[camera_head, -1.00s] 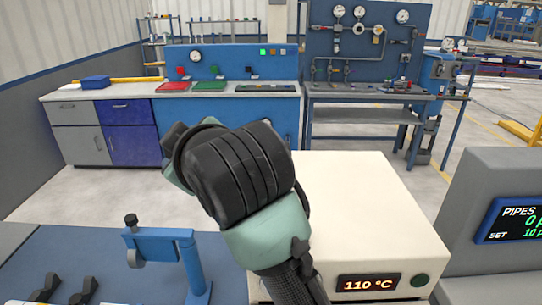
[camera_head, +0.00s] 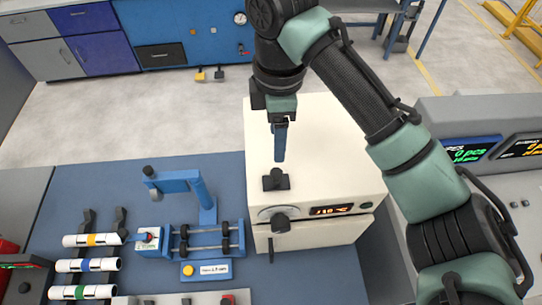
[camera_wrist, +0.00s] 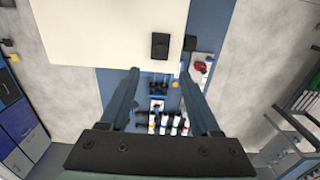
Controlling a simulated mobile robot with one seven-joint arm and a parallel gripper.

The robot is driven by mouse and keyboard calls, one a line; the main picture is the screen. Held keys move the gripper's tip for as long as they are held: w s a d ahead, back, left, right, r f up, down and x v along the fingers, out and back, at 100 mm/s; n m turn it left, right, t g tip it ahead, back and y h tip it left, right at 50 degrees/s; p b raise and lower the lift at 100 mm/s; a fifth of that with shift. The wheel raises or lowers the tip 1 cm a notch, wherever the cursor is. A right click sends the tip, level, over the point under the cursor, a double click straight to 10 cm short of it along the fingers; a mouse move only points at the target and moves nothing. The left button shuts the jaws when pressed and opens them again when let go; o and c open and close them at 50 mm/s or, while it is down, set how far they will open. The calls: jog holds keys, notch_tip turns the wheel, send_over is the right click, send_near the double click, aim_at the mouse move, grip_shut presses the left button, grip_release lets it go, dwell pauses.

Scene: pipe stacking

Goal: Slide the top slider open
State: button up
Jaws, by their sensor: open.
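The cream heater box (camera_head: 340,150) stands in the middle of the head view, with a small black handle (camera_head: 276,181) on its top near the front left edge; I take this as the top slider. In the wrist view the black handle (camera_wrist: 160,46) lies just beyond the fingertips, about centred between them. My gripper (camera_head: 280,158) points down above the box top, near the handle and apparently not touching it. In the wrist view my gripper (camera_wrist: 160,72) has its two fingers spread, with nothing between them. Whether the slider is open cannot be told.
The box front has a dial, a black knob (camera_head: 280,224) and a display (camera_head: 330,210). To its left, a blue clamp stand (camera_head: 190,185) and a roller fixture (camera_head: 205,240) sit on the blue bench. White banded pipes (camera_head: 88,265) lie on a rack at left. Grey display console at right.

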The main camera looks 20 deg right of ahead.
aim_at(276, 172)
notch_tip(276, 172, down, 11)
jog(key=shift+s+a+r+b, duration=0.1)
jog(key=shift+r+b, duration=0.05)
jog(key=shift+b, duration=0.85)
jog(key=shift+f+p, duration=0.3)
jog(key=shift+p, duration=0.1)
jog(key=shift+f, duration=0.8)
jog(key=shift+c, duration=0.2)
grip_shut()
